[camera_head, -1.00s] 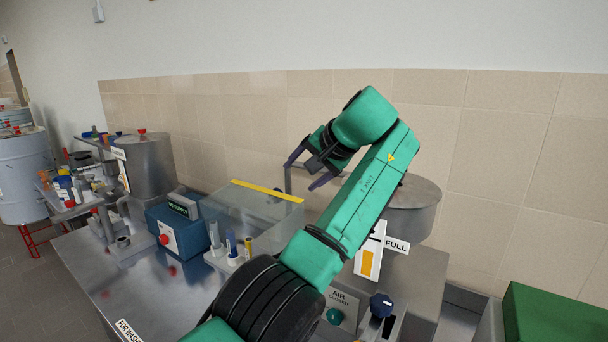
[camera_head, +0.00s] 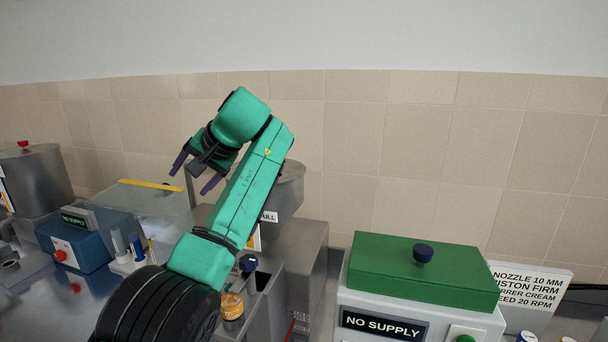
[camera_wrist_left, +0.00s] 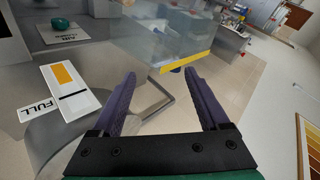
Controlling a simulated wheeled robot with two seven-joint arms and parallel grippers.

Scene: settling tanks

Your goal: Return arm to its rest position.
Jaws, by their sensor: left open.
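My left arm, green with black joints, rises from the bottom left of the head view and bends back at its top. My left gripper (camera_head: 194,175) is raised in front of the tiled wall, with its dark fingers apart and nothing between them. In the left wrist view the two purple-grey fingers (camera_wrist_left: 162,100) are spread wide and empty. Behind the arm is a steel tank (camera_head: 289,190) with a FULL label (camera_wrist_left: 38,110), partly hidden by the arm in the head view. My right gripper is not in view.
A clear cover with a yellow edge (camera_head: 150,185) and a blue NO SUPPLY box (camera_head: 90,240) stand left of my arm. A green-lidded machine (camera_head: 425,270) stands at right. An orange-labelled jar (camera_head: 231,306) sits by the arm. Air before the upper wall is clear.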

